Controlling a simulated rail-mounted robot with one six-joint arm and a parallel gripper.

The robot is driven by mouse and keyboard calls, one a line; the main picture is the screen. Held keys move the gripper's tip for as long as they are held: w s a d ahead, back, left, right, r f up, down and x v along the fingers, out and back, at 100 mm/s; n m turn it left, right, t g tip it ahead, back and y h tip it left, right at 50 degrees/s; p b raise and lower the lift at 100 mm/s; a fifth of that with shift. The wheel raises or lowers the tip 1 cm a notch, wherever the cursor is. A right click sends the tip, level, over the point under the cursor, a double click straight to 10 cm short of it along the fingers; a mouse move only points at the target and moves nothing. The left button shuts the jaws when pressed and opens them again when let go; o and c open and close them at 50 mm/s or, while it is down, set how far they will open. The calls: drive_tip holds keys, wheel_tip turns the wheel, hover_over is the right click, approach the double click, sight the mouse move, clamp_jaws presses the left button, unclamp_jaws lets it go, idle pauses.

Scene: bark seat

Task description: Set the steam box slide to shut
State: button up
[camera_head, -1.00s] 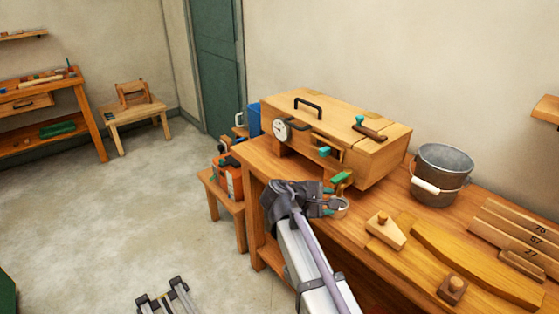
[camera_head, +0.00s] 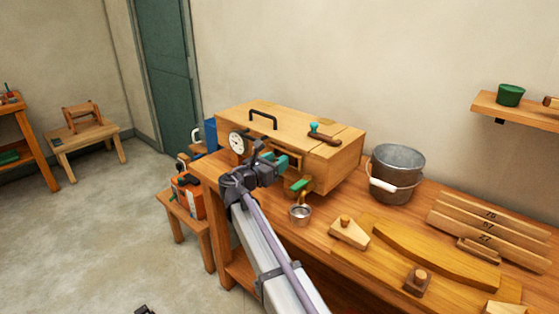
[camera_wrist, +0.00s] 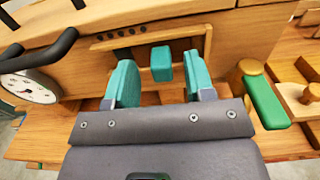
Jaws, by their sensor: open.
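The wooden steam box (camera_head: 330,170) stands on the bench, with a round dial (camera_head: 237,143) on its front. In the wrist view, its front has a framed slide panel with a row of dark holes (camera_wrist: 125,32) and a teal slide knob (camera_wrist: 161,64). The knob is right of most of the holes. My gripper (camera_head: 270,165) is at the box front and hides the knob in the head view. In the wrist view my gripper (camera_wrist: 160,84) is open, its teal finger pads on either side of the knob with gaps showing. Contact is not visible.
A green-handled part (camera_wrist: 266,103) projects from the box right of my gripper. A small metal cup (camera_head: 300,213) stands on the bench below. A metal bucket (camera_head: 397,172) and wooden pieces (camera_head: 440,255) occupy the bench to the right. A black handle (camera_wrist: 40,55) is close on the left.

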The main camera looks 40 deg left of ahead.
drive_tip(key=shift+w, duration=1)
drive_tip(key=shift+c, duration=0.2)
clamp_jaws()
